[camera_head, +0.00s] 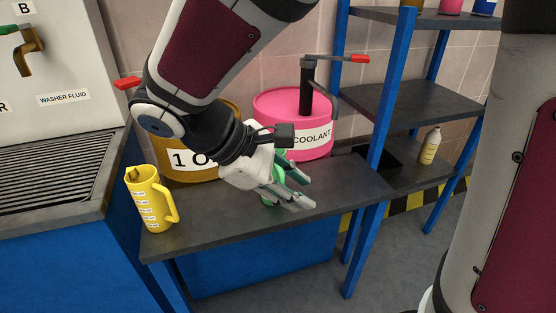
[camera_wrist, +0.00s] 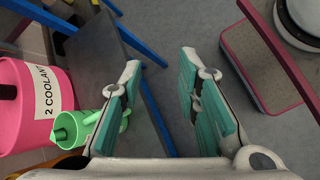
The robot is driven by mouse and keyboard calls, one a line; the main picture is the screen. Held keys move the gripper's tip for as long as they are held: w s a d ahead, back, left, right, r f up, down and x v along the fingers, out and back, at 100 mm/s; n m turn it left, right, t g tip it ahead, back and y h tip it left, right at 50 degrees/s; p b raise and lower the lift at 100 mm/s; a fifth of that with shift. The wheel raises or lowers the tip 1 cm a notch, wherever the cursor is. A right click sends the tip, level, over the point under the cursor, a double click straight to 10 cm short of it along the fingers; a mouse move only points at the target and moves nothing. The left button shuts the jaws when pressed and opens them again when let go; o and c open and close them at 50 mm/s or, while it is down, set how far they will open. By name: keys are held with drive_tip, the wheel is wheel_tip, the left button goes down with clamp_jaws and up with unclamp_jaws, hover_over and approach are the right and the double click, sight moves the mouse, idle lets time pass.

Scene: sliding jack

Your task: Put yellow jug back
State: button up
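The yellow jug (camera_head: 150,200) stands upright at the left front corner of the dark workbench (camera_head: 230,225) in the head view. Its handle points right. My gripper (camera_head: 306,191) is in the air over the middle of the bench, to the right of the jug and apart from it. In the wrist view my gripper (camera_wrist: 160,85) has its fingers wide apart with nothing between them. A green jug (camera_wrist: 75,128) stands by the pink drum in the wrist view. In the head view it is mostly hidden behind my gripper. The yellow jug does not show in the wrist view.
A pink coolant drum (camera_head: 295,115) and a brown oil drum (camera_head: 190,168) stand at the back of the bench. A sink unit (camera_head: 60,170) is at the left. Blue-framed shelves (camera_head: 400,105) with a bottle (camera_head: 430,146) are at the right. The bench front between jug and gripper is clear.

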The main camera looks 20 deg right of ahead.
drive_tip(key=s+d+r+m+t+y, duration=0.1)
drive_tip(key=s+m+y, duration=0.3)
drive_tip(key=s, duration=0.4)
drive_tip(key=s+d+m+y, duration=0.1)
drive_tip(key=s+m+y, duration=0.3)
drive_tip(key=s+m, duration=0.3)
drive_tip(key=shift+s+d+r+t, duration=0.25)
drive_tip(key=shift+s+r+t, duration=0.15)
drive_tip(key=shift+s, duration=0.5)
wheel_tip(320, 180, up, 16)
drive_tip(key=t+p, duration=0.3)
drive_tip(key=p, duration=1.2)
drive_tip(key=shift+r, duration=0.25)
drive_tip(key=shift+d, duration=0.1)
